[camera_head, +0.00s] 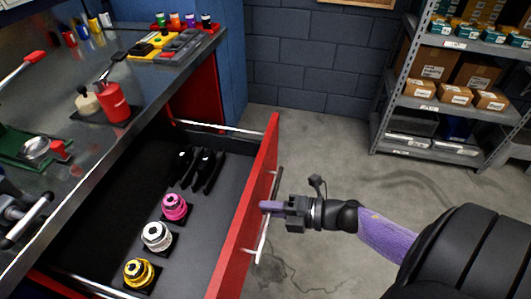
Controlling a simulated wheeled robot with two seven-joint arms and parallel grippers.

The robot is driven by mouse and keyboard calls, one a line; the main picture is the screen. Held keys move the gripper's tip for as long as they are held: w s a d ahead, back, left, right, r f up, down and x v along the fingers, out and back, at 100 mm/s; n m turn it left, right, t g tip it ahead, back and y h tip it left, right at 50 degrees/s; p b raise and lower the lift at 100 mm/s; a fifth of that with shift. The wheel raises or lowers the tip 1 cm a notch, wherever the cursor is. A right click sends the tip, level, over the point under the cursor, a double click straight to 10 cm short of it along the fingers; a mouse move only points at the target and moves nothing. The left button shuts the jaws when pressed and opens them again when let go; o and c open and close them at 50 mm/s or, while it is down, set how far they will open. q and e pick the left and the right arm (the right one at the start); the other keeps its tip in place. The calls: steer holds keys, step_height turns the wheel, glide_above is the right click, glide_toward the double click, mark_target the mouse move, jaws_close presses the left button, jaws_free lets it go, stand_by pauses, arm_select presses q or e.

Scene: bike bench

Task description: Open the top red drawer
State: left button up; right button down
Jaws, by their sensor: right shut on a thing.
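The top red drawer (247,225) stands pulled out from under the workbench, its inside in view. Its grey bar handle (265,233) runs along the outer side of the red front. My right gripper (270,208) reaches in from the right and is shut on the drawer handle. Inside the drawer lie a pink part (174,207), a white part (156,236), a yellow part (139,272) and several black tools (202,168). My left gripper does not show clearly in this view.
The metal workbench top (150,75) carries a red bottle (114,102), a tool tray (172,46) and a green tray (25,145). A grey shelf (447,104) with boxes stands at the back right.

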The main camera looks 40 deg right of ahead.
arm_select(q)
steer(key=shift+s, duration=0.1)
arm_select(e)
steer(key=c, duration=0.7)
jaws_free()
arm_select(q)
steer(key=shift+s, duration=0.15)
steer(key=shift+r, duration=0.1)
arm_select(e)
steer(key=shift+s+d, duration=0.1)
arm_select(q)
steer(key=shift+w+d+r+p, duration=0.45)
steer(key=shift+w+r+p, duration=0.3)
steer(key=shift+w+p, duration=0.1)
arm_select(e)
steer(key=v, duration=0.9)
steer(key=shift+s+d, duration=0.2)
steer(key=shift+s, duration=0.15)
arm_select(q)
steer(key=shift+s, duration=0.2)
arm_select(e)
steer(key=shift+r, duration=0.1)
